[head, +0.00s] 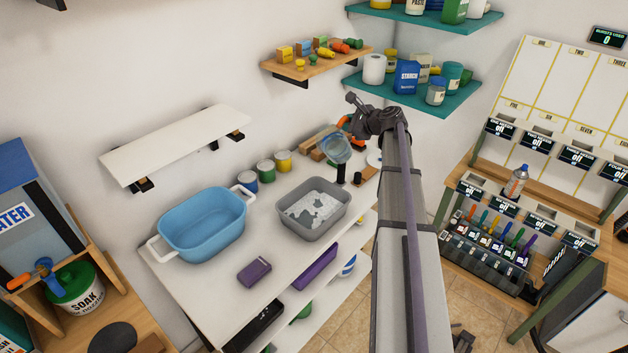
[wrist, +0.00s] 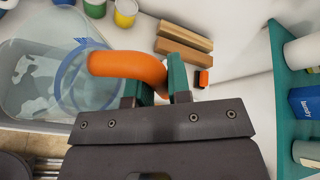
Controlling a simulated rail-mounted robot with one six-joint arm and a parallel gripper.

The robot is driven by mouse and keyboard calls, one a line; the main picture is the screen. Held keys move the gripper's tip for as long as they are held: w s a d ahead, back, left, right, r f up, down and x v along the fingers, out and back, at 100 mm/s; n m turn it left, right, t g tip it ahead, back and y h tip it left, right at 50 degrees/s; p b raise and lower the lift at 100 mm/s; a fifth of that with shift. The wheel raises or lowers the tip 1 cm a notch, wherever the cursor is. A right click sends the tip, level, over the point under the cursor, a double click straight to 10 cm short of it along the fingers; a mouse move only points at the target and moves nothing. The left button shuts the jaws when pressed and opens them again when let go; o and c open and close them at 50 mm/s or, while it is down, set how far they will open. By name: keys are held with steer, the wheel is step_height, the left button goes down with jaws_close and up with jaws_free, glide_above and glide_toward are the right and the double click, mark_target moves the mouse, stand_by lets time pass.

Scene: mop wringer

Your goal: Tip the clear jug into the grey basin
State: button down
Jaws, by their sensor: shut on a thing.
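The clear jug (head: 335,149) has a bluish transparent body and an orange handle. My gripper (head: 354,124) is shut on the handle, which shows orange between green fingers (wrist: 157,84) in the wrist view. The jug also shows in the wrist view (wrist: 88,82), with its round rim facing the camera. It is held in the air near the back right corner of the grey basin (head: 344,214) and looks somewhat tilted. The basin stands on the white table, with patchy white and grey inside. In the wrist view the basin (wrist: 22,108) lies left of and partly behind the jug.
A blue tub (head: 203,228) with white handles stands left of the basin. Several paint cans (head: 265,171) line the wall behind. Wooden blocks (wrist: 183,38) lie beyond my gripper. A dark bottle (head: 341,173) stands right of the basin, and a purple box (head: 254,272) lies in front.

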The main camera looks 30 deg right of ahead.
mark_target(341, 122)
steer(key=shift+s+a+r+n+h, duration=0.15)
steer(key=shift+s+a+n+h, duration=0.1)
steer(key=shift+a+n, duration=0.15)
steer(key=shift+s+a+r+n+h, duration=0.15)
steer(key=shift+a+n+h, duration=0.15)
steer(key=shift+a, duration=0.15)
stand_by(0.6)
steer(key=shift+a+r+t, duration=0.1)
steer(key=shift+r+t, duration=0.15)
steer(key=shift+t, duration=0.05)
steer(key=shift+s+a+r+n+h+p, duration=0.15)
steer(key=shift+a+r+n+h+p, duration=0.15)
steer(key=shift+r+n+p, duration=0.35)
stand_by(0.3)
steer(key=shift+s+a+n+t+h, duration=0.3)
steer(key=shift+a+n+t+h, duration=0.15)
steer(key=shift+a+n+t, duration=0.3)
stand_by(2.4)
steer(key=shift+s+a+n+h+b, duration=0.15)
steer(key=shift+a+n+b, duration=0.1)
steer(key=shift+a+b, duration=0.2)
steer(key=shift+s+a+n+h+b, duration=0.15)
steer(key=shift+a+n+b, duration=0.15)
steer(key=shift+a, duration=0.15)
stand_by(1.2)
